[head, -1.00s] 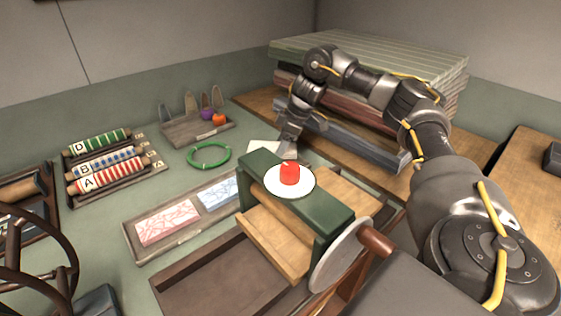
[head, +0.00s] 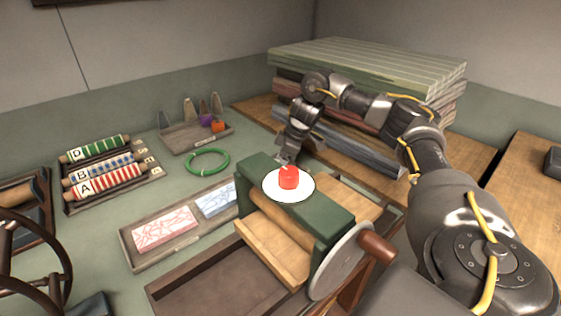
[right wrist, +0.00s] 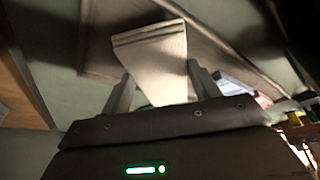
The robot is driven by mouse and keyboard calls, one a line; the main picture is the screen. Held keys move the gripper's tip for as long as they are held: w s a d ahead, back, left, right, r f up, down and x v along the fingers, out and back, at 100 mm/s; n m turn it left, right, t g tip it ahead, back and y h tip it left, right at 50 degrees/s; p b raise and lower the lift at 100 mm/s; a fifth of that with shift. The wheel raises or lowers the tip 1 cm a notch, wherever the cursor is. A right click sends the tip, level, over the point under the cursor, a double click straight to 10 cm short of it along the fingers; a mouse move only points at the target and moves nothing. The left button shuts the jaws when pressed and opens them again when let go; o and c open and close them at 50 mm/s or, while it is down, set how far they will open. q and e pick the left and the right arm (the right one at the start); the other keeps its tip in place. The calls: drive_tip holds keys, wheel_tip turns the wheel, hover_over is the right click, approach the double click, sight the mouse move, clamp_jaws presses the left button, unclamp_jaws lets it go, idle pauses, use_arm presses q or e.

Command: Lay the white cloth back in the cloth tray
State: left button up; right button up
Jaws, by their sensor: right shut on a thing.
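The white cloth (right wrist: 160,62) is a pale folded piece between the fingers of my right gripper (right wrist: 161,74) in the right wrist view. The gripper is shut on it. In the head view my right gripper (head: 287,158) points down behind the green press, which hides the cloth. The long shallow wooden tray (head: 137,262) left of the press holds a red-patterned piece (head: 165,229) and a blue-patterned piece (head: 216,199); its far right end is hidden. A tray rim (right wrist: 225,50) shows beyond the cloth in the right wrist view. My left gripper is not in view.
The green press (head: 325,205) carries a white disc (head: 270,192) with a red cylinder (head: 289,177) and stands close in front of my gripper. A green ring (head: 208,149) lies on the table. Stacked boards (head: 370,65) stand behind my right arm.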

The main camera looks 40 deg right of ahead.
drive_tip(key=shift+f, duration=0.3)
drive_tip(key=o, duration=1.1)
drive_tip(key=shift+f, duration=0.1)
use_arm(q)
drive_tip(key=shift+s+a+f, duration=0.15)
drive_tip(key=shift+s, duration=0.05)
use_arm(e)
drive_tip(key=shift+r, duration=0.55)
drive_tip(key=v, duration=0.3)
drive_tip(key=shift+r+p, duration=0.2)
drive_tip(key=shift+p, duration=0.2)
drive_tip(key=p+v, duration=0.1)
drive_tip(key=v, duration=0.2)
drive_tip(key=shift+s+d+r, duration=0.1)
drive_tip(key=shift+r, duration=0.1)
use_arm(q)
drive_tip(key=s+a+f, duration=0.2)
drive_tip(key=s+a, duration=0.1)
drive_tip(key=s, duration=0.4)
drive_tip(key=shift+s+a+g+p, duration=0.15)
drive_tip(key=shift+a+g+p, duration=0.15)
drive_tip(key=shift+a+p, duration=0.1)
use_arm(e)
drive_tip(key=shift+s+d+r, duration=0.15)
drive_tip(key=shift+r, duration=0.1)
